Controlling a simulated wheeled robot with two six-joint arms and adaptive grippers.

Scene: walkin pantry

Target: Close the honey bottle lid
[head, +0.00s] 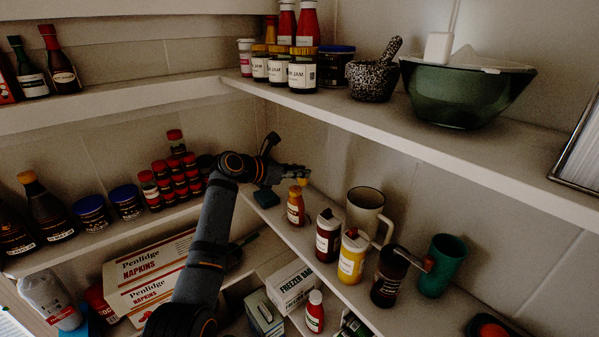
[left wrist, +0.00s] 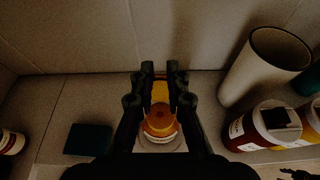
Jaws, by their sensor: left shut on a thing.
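The honey bottle (head: 296,209) is small and amber with a pale label. It stands upright on the middle right-hand shelf. My left gripper (head: 302,175) is just above and behind its top. In the left wrist view, the bottle (left wrist: 160,125) lies between and below the fingers, seen from above with its orange top. The yellow lid (left wrist: 160,92) is between the fingertips of my left gripper (left wrist: 160,76), which is shut on it. The lid appears tilted up at the far side of the bottle's top; the hinge is not clear. My right gripper is not in view.
A dark sauce jar (head: 328,236), a yellow jar (head: 353,256), a cream mug (head: 366,210), a dark grinder (head: 388,278) and a green cup (head: 441,265) stand to the right. A dark teal block (head: 266,198) lies left of the bottle. The upper shelf (head: 440,155) overhangs.

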